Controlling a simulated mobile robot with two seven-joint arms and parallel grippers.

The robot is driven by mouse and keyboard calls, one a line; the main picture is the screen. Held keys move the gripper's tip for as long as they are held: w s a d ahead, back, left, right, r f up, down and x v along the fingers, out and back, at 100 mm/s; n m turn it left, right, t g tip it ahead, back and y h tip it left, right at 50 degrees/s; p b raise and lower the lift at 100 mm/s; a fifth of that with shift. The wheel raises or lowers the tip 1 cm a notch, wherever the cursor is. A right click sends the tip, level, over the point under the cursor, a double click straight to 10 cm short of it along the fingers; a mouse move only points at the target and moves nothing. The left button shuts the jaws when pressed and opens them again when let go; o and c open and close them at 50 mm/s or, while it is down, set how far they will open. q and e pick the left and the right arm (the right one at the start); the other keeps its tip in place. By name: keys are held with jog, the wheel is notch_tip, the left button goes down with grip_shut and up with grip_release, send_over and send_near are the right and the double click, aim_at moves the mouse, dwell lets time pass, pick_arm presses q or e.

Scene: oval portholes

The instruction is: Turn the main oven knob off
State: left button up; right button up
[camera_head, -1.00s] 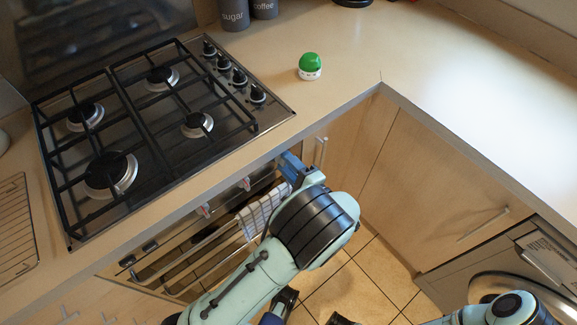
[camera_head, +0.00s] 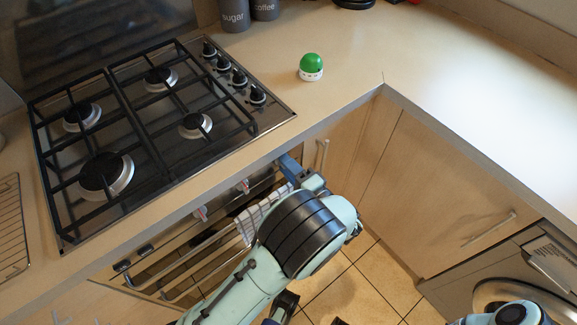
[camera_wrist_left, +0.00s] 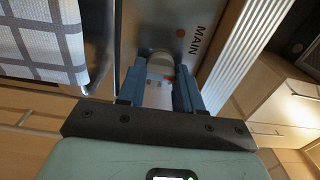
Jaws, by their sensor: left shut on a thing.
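The main oven knob (camera_wrist_left: 161,63) shows in the left wrist view as a pale, rounded piece between my blue fingers, beside the printed word MAIN on the metal oven panel (camera_wrist_left: 203,22). My left gripper (camera_wrist_left: 160,88) is shut on this knob. In the head view my left gripper (camera_head: 288,166) is at the oven front, just below the counter edge. The knob is hidden there behind the gripper and counter. How far the knob is turned cannot be told. My right gripper is out of view; only part of that arm shows at bottom right.
Two other oven knobs (camera_head: 243,186) sit left of my gripper. A checked towel (camera_head: 250,222) hangs on the oven rail, close to my left arm. The gas hob (camera_head: 150,120) and a green-topped timer (camera_head: 311,67) are on the counter above.

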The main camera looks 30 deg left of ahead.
pick_arm(q)
jog(key=o, duration=1)
jog(key=shift+o, duration=0.2)
jog(key=v, duration=1.3)
jog(key=shift+d+p, duration=0.25)
jog(key=shift+p, duration=0.05)
jog(key=shift+s, duration=0.15)
